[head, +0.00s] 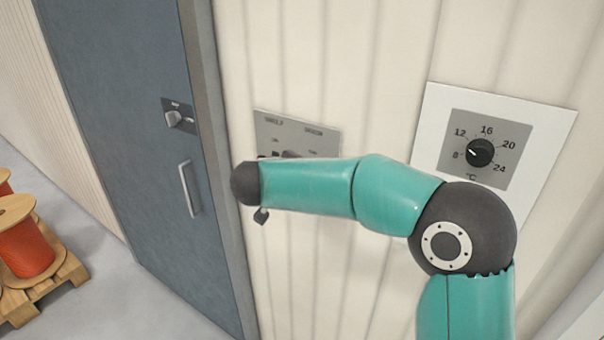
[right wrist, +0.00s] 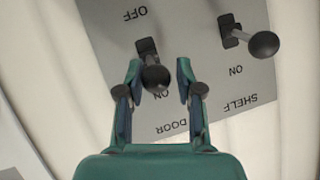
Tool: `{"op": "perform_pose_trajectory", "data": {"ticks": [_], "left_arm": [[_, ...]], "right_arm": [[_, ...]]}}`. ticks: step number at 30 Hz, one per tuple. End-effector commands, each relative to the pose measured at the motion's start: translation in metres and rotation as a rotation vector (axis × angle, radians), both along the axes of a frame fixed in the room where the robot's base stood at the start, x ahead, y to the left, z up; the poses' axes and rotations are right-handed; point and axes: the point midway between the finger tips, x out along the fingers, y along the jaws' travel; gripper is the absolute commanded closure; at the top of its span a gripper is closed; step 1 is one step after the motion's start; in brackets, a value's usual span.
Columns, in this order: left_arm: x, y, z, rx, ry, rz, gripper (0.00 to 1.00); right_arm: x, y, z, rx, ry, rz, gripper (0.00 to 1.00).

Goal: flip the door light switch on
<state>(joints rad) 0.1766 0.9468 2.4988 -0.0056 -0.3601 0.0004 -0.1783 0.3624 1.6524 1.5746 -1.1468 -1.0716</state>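The grey switch plate (head: 325,141) is on the cream wall right of the door; my right arm partly covers it. In the right wrist view the plate (right wrist: 190,115) appears upside down. The door switch lever (right wrist: 154,78) has a dark knob, which appears toward its ON print, with OFF at the far end. My right gripper (right wrist: 158,70) is open, one finger on each side of this lever, with a clear gap on the right; contact on the left is unclear. The shelf lever (right wrist: 263,44) stands to the right, outside the fingers. My left gripper is out of view.
A blue-grey door (head: 130,130) with a handle (head: 189,188) and a small latch plate (head: 179,117) is at left. A temperature dial (head: 480,153) is on a white panel at right. Orange cable reels (head: 27,248) sit on a pallet (head: 66,272) at far left.

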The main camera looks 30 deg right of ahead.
Motion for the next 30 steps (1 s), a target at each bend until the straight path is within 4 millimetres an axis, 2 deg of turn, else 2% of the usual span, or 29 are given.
{"op": "perform_pose_trajectory", "data": {"ticks": [1,3,11,16,30], "left_arm": [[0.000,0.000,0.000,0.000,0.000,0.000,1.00],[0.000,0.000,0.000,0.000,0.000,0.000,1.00],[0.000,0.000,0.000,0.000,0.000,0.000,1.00],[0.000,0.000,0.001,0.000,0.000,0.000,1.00],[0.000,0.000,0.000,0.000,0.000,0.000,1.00]], "right_arm": [[0.000,0.000,0.000,0.000,0.000,0.000,0.53],[0.000,0.000,-0.001,0.001,0.003,-0.001,0.47],[-0.001,0.000,-0.002,0.002,0.006,-0.003,0.47],[-0.006,0.007,0.002,0.002,0.006,-0.002,0.47],[-0.049,0.070,0.041,0.002,0.005,0.002,0.47]]}}
